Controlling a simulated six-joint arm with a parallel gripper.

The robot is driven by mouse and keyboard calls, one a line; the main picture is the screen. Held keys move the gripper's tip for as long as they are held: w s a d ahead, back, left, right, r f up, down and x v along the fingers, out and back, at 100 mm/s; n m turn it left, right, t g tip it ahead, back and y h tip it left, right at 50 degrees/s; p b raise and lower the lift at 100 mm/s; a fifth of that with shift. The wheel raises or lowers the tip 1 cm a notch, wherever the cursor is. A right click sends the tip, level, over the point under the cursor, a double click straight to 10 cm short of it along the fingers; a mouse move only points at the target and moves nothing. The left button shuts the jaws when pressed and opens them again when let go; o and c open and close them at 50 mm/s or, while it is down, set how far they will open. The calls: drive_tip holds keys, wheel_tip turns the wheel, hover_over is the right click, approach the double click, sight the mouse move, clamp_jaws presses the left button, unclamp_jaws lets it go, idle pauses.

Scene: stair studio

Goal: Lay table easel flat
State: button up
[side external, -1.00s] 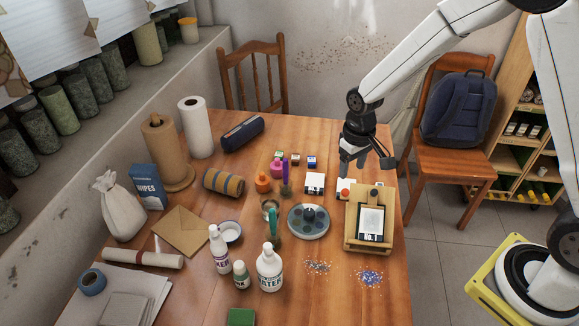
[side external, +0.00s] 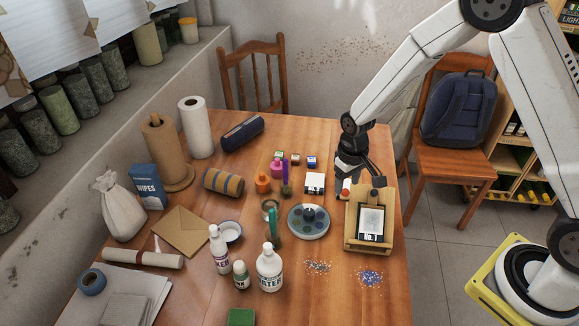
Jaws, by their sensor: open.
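The wooden table easel (side external: 351,238) stands propped up near the right edge of the table, its face tilted towards the camera. A small panel with a pale print and a black lower part (side external: 371,222) rests on its front. My gripper (side external: 357,188) is open and low, just behind the top of the easel. Its fingers point down and are partly hidden by the easel's top. I cannot tell whether they touch the easel. A small white object with a red top (side external: 346,192) sits right beside the fingers, left of the easel's top.
Left of the easel are a round grey palette (side external: 308,232) and a white box (side external: 315,182). Bottles, including a white WATER bottle (side external: 269,272), stand further left. Blue glitter (side external: 370,278) lies in front of the easel. A chair with a backpack (side external: 459,110) stands beyond the table's right edge.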

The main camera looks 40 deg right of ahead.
drive_tip(key=shift+f, duration=1.3)
clamp_jaws()
idle(0.6)
